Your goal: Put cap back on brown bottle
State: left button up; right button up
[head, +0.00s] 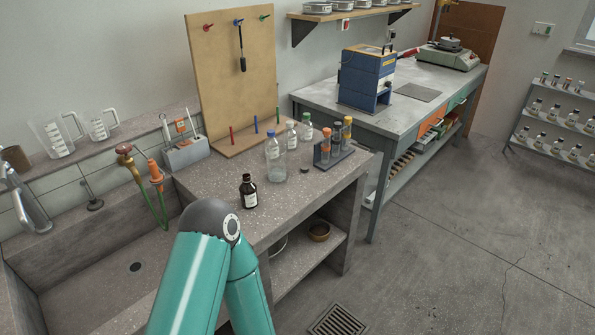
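The brown bottle (249,195) stands upright on the concrete bench (210,178), near its front edge, with a white label facing me. Its top is dark, and I cannot tell at this size whether that is the bare neck. A small dark piece (304,169) lies on the bench right of the bottle, beyond the clear one; it looks like a cap, but it is too small to be sure. One of my teal arms bends in front of the bench, just below the bottle. Neither gripper is in view.
A clear bottle with a blue cap (275,160) stands close behind the brown bottle, to the right. Farther back are more capped bottles (292,135) and a tube rack (335,155). The sink (95,265) lies left; a pegboard (238,75) stands behind.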

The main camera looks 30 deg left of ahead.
aim_at(248, 190)
jog(key=u, duration=0.1)
jog(key=i, duration=1)
jog(key=z, duration=0.1)
